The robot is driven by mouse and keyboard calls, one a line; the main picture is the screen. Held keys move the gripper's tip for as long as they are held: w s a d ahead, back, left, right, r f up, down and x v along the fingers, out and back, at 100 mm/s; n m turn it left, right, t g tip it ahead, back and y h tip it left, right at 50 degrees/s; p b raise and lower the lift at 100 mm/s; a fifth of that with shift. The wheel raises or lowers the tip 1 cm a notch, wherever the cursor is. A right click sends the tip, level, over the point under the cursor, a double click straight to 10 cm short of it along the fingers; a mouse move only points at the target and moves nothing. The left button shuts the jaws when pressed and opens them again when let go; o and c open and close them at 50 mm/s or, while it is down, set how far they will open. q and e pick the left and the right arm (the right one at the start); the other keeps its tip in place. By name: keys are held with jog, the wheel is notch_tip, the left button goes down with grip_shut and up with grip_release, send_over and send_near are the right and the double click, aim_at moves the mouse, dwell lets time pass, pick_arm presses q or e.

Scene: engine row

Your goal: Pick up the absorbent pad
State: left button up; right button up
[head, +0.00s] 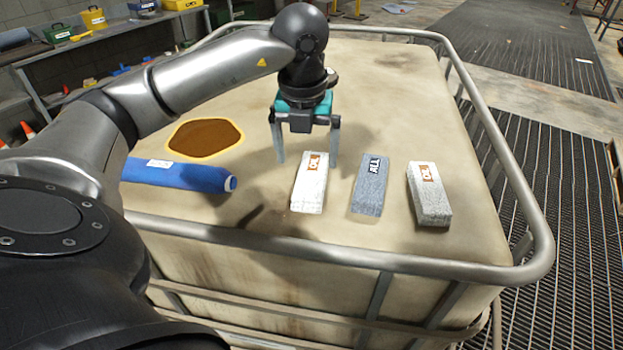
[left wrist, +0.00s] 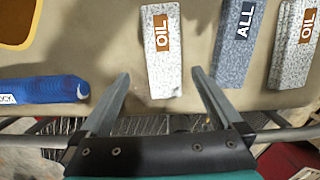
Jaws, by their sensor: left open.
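Three block-like pads lie side by side on the beige tank top. The white pad with an orange OIL label (head: 309,188) is leftmost, the dark grey pad marked ALL (head: 370,190) is in the middle, and the light grey OIL pad (head: 430,200) is on the right. My left gripper (head: 306,162) points down, open and empty, over the far end of the white pad. In the left wrist view the white pad (left wrist: 162,70) shows between my open fingers (left wrist: 160,76); whether they touch it I cannot tell. My right gripper is not in view.
A blue roll (head: 180,176) lies left of the pads, near a brown patch with a yellow edge (head: 205,138). A metal rail (head: 400,263) runs around the tank top. Shelves with boxes stand at the back left. The tank top's far right is clear.

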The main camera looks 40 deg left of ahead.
aim_at(312, 175)
pick_arm(q)
jog(key=f, duration=0.1)
jog(key=w+f, duration=0.1)
jog(key=f, duration=0.3)
jog(key=shift+w+a+p, duration=0.2)
jog(key=shift+w+p, duration=0.1)
jog(key=shift+p, duration=0.1)
jog(key=c, duration=1.4)
